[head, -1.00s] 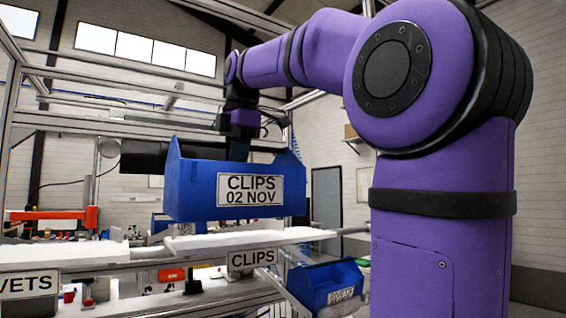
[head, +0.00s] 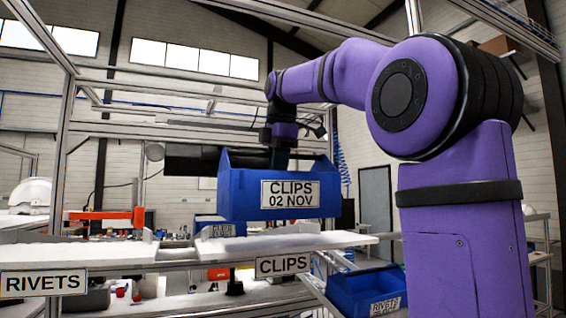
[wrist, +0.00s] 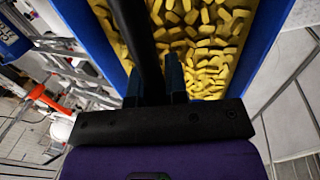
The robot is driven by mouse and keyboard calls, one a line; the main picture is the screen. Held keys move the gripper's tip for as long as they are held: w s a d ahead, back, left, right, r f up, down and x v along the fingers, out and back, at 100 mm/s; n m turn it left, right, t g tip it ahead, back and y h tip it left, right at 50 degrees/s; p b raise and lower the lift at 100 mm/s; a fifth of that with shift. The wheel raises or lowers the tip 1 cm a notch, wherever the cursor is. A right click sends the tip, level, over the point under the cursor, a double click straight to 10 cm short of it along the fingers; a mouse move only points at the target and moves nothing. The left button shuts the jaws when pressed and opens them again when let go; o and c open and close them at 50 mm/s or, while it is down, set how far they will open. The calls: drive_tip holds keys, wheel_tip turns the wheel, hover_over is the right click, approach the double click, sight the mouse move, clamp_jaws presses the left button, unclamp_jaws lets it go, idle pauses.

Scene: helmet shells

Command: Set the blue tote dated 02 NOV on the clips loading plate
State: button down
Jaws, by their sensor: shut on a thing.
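The blue tote (head: 240,205) labelled CLIPS 02 NOV hangs level from my gripper (head: 280,160) in the head view. In the wrist view the tote (wrist: 88,35) holds many yellow pieces, and my gripper (wrist: 172,85) is shut on it; the exact grip point is partly hidden by a dark bar. The white clips loading plate (head: 345,241), with a CLIPS sign (head: 283,265) on its front edge, lies below the tote. The tote appears in line with the sign, with a visible gap under it.
A white plate with a RIVETS sign (head: 43,283) is to the left. Another blue tote, its label reading RIVETS (head: 350,292), sits lower right. A further blue tote (head: 206,222) shows behind the plate. Metal frame posts (head: 68,150) stand at the left.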

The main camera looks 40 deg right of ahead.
drive_tip(key=w, duration=0.1)
drive_tip(key=w+f, duration=0.1)
drive_tip(key=w, duration=0.1)
drive_tip(key=w+d+f, duration=0.1)
drive_tip(key=shift+w+d, duration=0.1)
drive_tip(key=shift+w, duration=0.2)
drive_tip(key=shift+f, duration=2.05)
drive_tip(key=c, duration=1.1)
unclamp_jaws()
drive_tip(key=shift+o, duration=0.2)
wheel_tip(320, 180, up, 11)
drive_tip(key=s, duration=0.2)
drive_tip(key=shift+a+f, duration=0.2)
drive_tip(key=shift+a, duration=0.05)
